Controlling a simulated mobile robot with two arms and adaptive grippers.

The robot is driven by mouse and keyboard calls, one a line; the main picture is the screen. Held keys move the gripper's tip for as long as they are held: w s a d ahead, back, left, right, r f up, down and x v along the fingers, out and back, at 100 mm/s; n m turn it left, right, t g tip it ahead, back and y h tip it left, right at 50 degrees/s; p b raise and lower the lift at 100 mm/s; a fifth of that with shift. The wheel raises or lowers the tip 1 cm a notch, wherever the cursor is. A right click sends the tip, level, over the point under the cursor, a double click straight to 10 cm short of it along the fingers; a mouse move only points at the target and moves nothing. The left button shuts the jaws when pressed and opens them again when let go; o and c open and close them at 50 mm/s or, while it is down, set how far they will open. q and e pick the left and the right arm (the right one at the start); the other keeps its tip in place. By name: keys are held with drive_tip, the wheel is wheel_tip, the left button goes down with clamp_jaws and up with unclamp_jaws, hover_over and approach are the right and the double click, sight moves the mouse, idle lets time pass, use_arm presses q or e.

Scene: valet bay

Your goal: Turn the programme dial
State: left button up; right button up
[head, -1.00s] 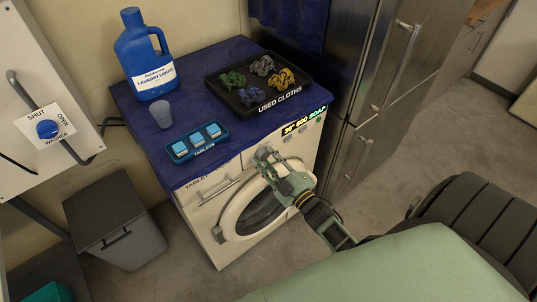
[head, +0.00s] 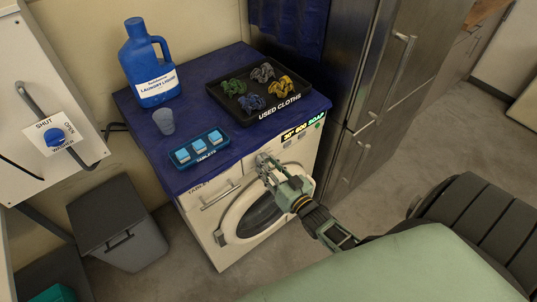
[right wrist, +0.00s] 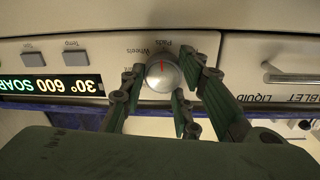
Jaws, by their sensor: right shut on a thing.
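The programme dial (right wrist: 163,79) is a round silver knob on the washer's white front panel, seen close in the right wrist view. A short red mark on it points up in that view, towards the upside-down word "Pads"; "Wheels" is printed to its left. My right gripper (right wrist: 160,99) has a finger on each side of the dial and is shut on it. In the head view the right gripper (head: 263,163) reaches the top of the washer front (head: 214,225), and its fingers mostly hide the dial. My left gripper is not in view.
A lit display (right wrist: 50,85) reads "30° 600 SOAP", beside Temp (right wrist: 76,58) and another button. The tablet and liquid drawer handle (right wrist: 293,76) is on the dial's other side. On the blue top stand a laundry liquid bottle (head: 150,70), cup (head: 164,122), tablet tray (head: 200,148) and cloth tray (head: 262,117).

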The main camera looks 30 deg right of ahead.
drive_tip(key=m, duration=0.5)
drive_tip(key=shift+w+d+r, duration=0.15)
drive_tip(key=shift+d+r, duration=0.15)
drive_tip(key=shift+f+m, duration=0.15)
drive_tip(key=shift+m, duration=1.95)
drive_tip(key=shift+f+g, duration=0.1)
drive_tip(key=shift+g, duration=0.2)
drive_tip(key=o, duration=1)
drive_tip(key=shift+f, duration=0.15)
drive_tip(key=shift+a, duration=0.1)
drive_tip(key=s, duration=1.2)
drive_tip(key=shift+s+d+r, duration=0.1)
drive_tip(key=shift+d+r, duration=0.1)
drive_tip(key=shift+r, duration=0.1)
